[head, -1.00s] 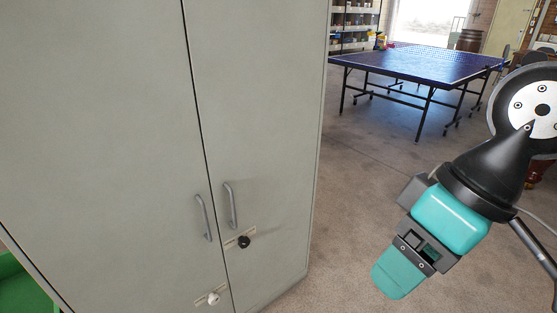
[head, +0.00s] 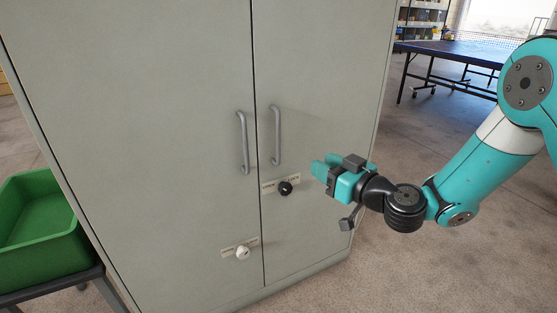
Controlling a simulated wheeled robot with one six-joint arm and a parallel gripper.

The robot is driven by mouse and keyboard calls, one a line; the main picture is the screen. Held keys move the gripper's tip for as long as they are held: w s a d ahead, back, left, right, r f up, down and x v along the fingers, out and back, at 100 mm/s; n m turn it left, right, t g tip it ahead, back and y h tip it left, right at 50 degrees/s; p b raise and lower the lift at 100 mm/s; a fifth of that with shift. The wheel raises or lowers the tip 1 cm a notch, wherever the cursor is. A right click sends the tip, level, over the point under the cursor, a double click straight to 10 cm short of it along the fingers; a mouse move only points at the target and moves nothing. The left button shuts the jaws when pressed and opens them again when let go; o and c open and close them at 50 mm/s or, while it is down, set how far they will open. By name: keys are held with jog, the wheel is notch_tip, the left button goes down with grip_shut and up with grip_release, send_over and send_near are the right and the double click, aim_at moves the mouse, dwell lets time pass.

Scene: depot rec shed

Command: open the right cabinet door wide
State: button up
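The grey two-door cabinet stands in the middle of the head view, both doors shut along a dark vertical seam. The right cabinet door (head: 325,75) has a grey vertical bar handle (head: 276,135) near the seam. Below it is a black knob (head: 286,188) on a label plate. The left door (head: 150,110) has a matching handle (head: 242,142) and, lower down, a white knob (head: 242,252) on its own plate. My gripper (head: 317,170) is in front of the right door, to the right of its handle and the black knob, apart from both. Its finger gap is not clear.
A green bin (head: 45,225) sits on a dark stand (head: 55,285) left of the cabinet. A blue table-tennis table (head: 450,50) and shelves (head: 425,17) stand behind at the right. The floor right of the cabinet is open.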

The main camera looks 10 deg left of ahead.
jog(key=p, duration=0.4)
send_over(278, 161)
jog(key=shift+w+f, duration=0.35)
jog(key=shift+f, duration=0.05)
grip_shut()
